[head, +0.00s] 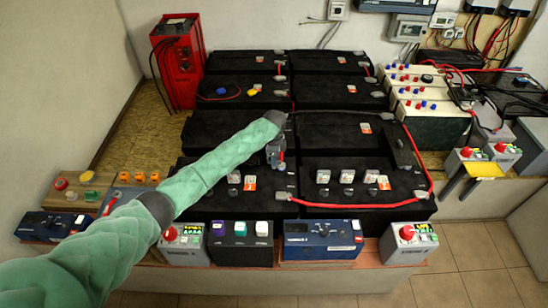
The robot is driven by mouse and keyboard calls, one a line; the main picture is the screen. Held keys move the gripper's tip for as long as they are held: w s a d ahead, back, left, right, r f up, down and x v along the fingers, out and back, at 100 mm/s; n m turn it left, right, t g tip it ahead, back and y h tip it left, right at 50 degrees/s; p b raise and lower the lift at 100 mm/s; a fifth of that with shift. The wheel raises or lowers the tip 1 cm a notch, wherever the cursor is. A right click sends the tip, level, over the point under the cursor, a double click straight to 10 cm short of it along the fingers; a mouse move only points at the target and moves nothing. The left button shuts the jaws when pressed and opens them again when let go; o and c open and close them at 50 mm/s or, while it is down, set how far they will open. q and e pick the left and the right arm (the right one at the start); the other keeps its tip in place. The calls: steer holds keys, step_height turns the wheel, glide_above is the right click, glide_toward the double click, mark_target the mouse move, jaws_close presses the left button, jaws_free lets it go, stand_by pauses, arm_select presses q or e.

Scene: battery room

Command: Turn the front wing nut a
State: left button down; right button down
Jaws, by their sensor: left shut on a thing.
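My left arm reaches in from the lower left, over the front of the black battery bank. My left gripper (278,160) points down at the inner rear part of the front left battery (215,198). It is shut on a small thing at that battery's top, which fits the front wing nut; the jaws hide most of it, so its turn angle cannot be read. My right gripper is not in view.
A red cable (350,206) runs along the front right battery. Blue meter (320,232) and switch boxes line the front ledge. A red charger (179,62) stands at back left; pale units with knobs (424,103) stand at right. The floor at front right is clear.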

arm_select(q)
steer(key=shift+n, duration=0.7)
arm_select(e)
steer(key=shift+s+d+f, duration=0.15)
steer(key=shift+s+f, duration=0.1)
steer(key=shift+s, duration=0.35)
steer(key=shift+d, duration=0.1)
arm_select(q)
steer(key=c, duration=1.5)
jaws_free()
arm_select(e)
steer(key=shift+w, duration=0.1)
